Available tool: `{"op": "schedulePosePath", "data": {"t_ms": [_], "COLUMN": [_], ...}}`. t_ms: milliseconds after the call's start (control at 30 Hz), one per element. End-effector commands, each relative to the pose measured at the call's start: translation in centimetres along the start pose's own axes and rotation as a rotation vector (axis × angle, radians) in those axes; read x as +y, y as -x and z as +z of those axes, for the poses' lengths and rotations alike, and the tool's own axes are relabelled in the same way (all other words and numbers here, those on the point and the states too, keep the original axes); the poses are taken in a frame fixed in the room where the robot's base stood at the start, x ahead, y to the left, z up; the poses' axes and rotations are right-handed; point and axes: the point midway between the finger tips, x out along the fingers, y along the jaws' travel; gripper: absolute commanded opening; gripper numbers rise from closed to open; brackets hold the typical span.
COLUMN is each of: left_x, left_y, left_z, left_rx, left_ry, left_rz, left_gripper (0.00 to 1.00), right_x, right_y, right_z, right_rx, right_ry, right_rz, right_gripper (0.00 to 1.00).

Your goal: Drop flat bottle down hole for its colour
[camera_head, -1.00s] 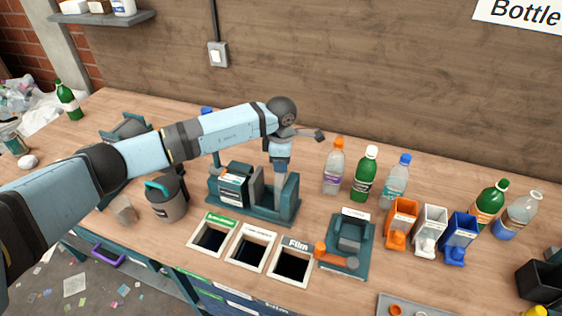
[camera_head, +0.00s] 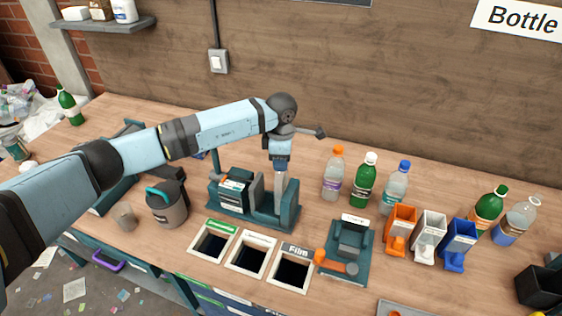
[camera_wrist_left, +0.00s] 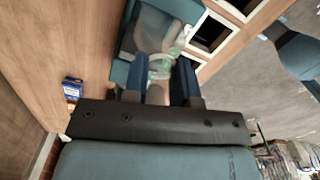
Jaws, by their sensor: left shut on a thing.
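My left gripper (camera_head: 280,175) points down into the teal press (camera_head: 291,212) on the bench. In the left wrist view its two blue fingers (camera_wrist_left: 158,82) are shut on a clear, slightly greenish flat bottle (camera_wrist_left: 160,64), which is still within the press outline. In the head view the bottle is mostly hidden by the gripper and press. Three square holes stand in front of the press: left hole with green label (camera_head: 213,241), middle hole (camera_head: 250,252) and right hole marked "Film" (camera_head: 291,270). The left and middle labels are too small to read. My right gripper is out of view.
Upright bottles (camera_head: 364,180) stand right of the press. Orange (camera_head: 400,229), white (camera_head: 430,238) and blue (camera_head: 459,244) bins stand before them. A teal device with an orange handle (camera_head: 348,250) sits right of the holes. A grey pot (camera_head: 167,207) is on the left.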

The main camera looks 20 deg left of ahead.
Motion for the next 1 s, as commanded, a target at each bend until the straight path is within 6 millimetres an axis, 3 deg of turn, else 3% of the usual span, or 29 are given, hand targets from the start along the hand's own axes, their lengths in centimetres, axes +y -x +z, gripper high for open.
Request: {"op": "schedulePosePath", "data": {"t_ms": [700, 1000], "left_x": [0.0, 0.0], "left_y": [5.5, 5.9], "left_z": [0.0, 0.0], "left_rx": [-0.001, 0.0], "left_ry": [0.0, 0.0], "left_rz": [0.001, 0.0], "left_gripper": [0.03, 0.03], "right_x": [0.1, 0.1], "right_y": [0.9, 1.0], "right_z": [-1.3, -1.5], "right_rx": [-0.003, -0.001], "right_ry": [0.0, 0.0], "right_rz": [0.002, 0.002], "right_gripper": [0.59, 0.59]}}
